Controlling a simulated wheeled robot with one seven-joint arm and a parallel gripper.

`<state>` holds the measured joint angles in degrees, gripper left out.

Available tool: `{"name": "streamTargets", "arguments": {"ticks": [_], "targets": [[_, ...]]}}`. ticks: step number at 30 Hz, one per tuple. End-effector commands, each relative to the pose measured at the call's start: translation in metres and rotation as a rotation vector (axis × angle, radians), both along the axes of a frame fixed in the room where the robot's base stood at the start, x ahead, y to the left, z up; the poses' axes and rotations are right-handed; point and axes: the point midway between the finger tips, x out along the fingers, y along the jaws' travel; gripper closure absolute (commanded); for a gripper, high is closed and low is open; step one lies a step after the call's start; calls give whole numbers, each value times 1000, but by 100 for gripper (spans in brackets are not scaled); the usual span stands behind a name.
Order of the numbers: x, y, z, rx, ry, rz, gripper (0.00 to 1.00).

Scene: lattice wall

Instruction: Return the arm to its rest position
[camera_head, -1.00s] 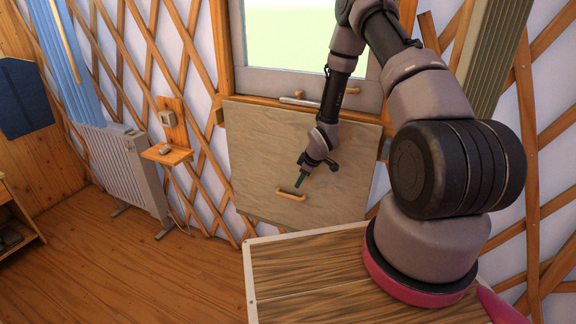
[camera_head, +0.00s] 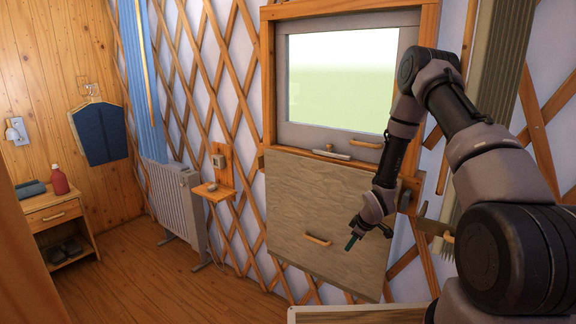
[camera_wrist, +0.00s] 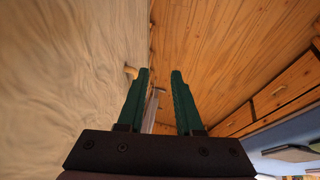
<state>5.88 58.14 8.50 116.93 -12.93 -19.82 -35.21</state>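My gripper (camera_head: 351,243) is in front of the lower wood-grain panel, a little to the right of the panel's small wooden handle (camera_head: 318,240) in the head view. In the wrist view its two green fingers (camera_wrist: 160,75) stand apart with nothing held between them. My arm reaches down from the upper right, bent at the elbow. In the wrist view the panel (camera_wrist: 60,80) fills the left side, close beside the left finger, and a handle end (camera_wrist: 131,72) shows by that fingertip. I cannot tell whether the finger touches it.
A window (camera_head: 340,85) with a wooden handle (camera_head: 366,145) is above the panel. A radiator (camera_head: 172,205) and a small wall shelf (camera_head: 213,191) are to the left. A wooden cabinet (camera_head: 55,216) stands at far left. The floor (camera_head: 150,270) between is clear.

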Motion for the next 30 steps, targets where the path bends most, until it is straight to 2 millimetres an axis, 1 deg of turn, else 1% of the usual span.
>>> {"name": "streamTargets", "arguments": {"ticks": [1, 8, 11, 17, 20, 23, 24, 26, 27, 29, 30], "targets": [[3, 0, 7, -1, -4, -6, 65], [8, -7, 35, -8, -4, -51, 65], [11, -11, 53, -11, -5, -79, 65], [16, -20, 103, -13, -11, -159, 65], [16, -25, 137, -13, -16, -215, 65], [13, -32, 182, -5, -23, -292, 65], [9, -35, 203, 1, -27, -330, 65], [2, -39, 234, 11, -31, -389, 65], [-4, -41, 255, 21, -33, -426, 65], [-15, -43, 283, 39, -36, -485, 65], [-23, -45, 302, 52, -38, -523, 65]]}}
